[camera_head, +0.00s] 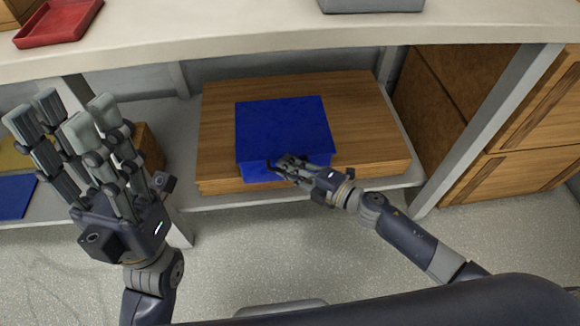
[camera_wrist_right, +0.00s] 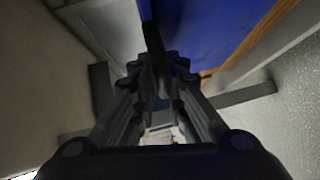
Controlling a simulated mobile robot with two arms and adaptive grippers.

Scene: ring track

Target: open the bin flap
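The blue bin (camera_head: 283,125) sits on a wooden board on the lower shelf, under the worktop. Its broad top face looks flat, with a narrow front face below it; the flap's edge is hard to make out. My right gripper (camera_head: 284,165) is at the bin's front edge, overlapping it in the picture; I cannot tell whether it touches. In the right wrist view its fingers (camera_wrist_right: 158,75) come close together, with the blue surface (camera_wrist_right: 215,30) just beyond them. My left gripper (camera_head: 68,112) is raised at the left, fingers spread, empty and away from the bin.
The white worktop (camera_head: 240,38) overhangs the shelf and carries a red tray (camera_head: 58,22) and a grey container (camera_head: 370,4). A wooden cabinet (camera_head: 520,175) stands to the right. The wooden board (camera_head: 360,120) has bare room around the bin. Another blue item (camera_head: 14,196) lies far left.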

